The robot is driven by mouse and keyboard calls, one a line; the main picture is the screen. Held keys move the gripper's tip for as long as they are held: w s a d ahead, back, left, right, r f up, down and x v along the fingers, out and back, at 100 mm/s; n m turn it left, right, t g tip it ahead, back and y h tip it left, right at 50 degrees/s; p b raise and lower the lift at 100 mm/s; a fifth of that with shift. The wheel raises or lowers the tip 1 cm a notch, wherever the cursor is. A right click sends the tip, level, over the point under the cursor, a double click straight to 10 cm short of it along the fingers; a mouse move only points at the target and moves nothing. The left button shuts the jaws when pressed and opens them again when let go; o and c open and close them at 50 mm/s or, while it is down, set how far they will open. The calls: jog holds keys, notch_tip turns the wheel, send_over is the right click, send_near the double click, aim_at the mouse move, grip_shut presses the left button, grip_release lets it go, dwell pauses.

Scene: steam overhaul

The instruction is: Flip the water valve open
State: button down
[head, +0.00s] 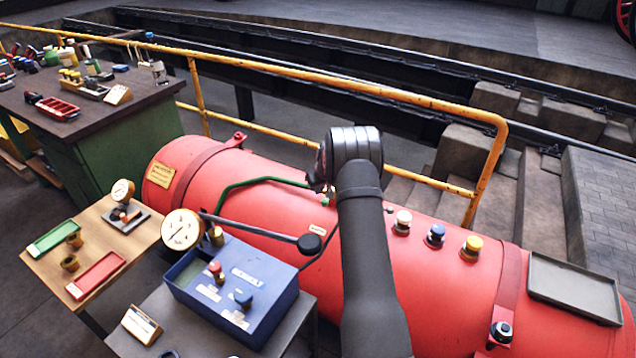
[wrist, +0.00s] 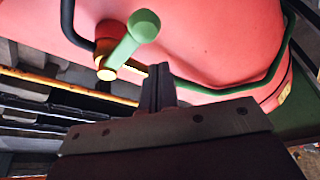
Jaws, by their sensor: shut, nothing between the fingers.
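In the wrist view a green lever handle (wrist: 129,39) with a rounded end sits on a brass-coloured fitting at the red boiler's side; I take it for the water valve. My gripper (wrist: 158,75) is shut and empty, its fingertips just right of and below the handle in the picture, apparently apart from it. A green pipe (wrist: 225,90) runs along the boiler beyond the fingers. In the head view my arm reaches over the red boiler (head: 270,200), and its wrist hides the valve and my gripper. The green pipe (head: 255,181) leads to that spot.
A yellow railing (head: 400,93) runs behind the boiler, close to my wrist. A blue box (head: 240,290) and a pressure gauge (head: 182,230) stand in front. White, blue and yellow knobs (head: 437,236) line the boiler's top right. A grey tray (head: 575,290) rests at the right end.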

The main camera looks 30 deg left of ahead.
aim_at(326, 199)
jog(key=shift+s+d+f, duration=0.3)
jog(key=shift+s+d, duration=0.3)
jog(key=shift+d, duration=0.25)
jog(key=shift+d+n, duration=0.45)
jog(key=shift+n, duration=0.25)
jog(key=shift+d+n+g, duration=0.6)
jog(key=shift+d+n, duration=0.2)
jog(key=shift+n, duration=0.4)
jog(key=d+n+g, duration=0.1)
jog(key=n, duration=0.1)
jog(key=w+d+n, duration=0.1)
jog(key=d+n, duration=0.1)
jog(key=n, duration=0.1)
jog(key=shift+n+g, duration=0.3)
jog(key=shift+g, duration=0.1)
jog(key=n, duration=0.1)
jog(key=w+d+n+g, duration=0.1)
jog(key=n, duration=0.1)
jog(key=shift+w+d+n, duration=0.15)
jog(key=shift+d+n, duration=0.15)
jog(key=w+n, duration=0.1)
jog(key=n, duration=0.1)
jog(key=w+d+n+g, duration=0.1)
jog(key=shift+n+h, duration=0.4)
jog(key=shift+w+d, duration=0.2)
jog(key=shift+w, duration=0.3)
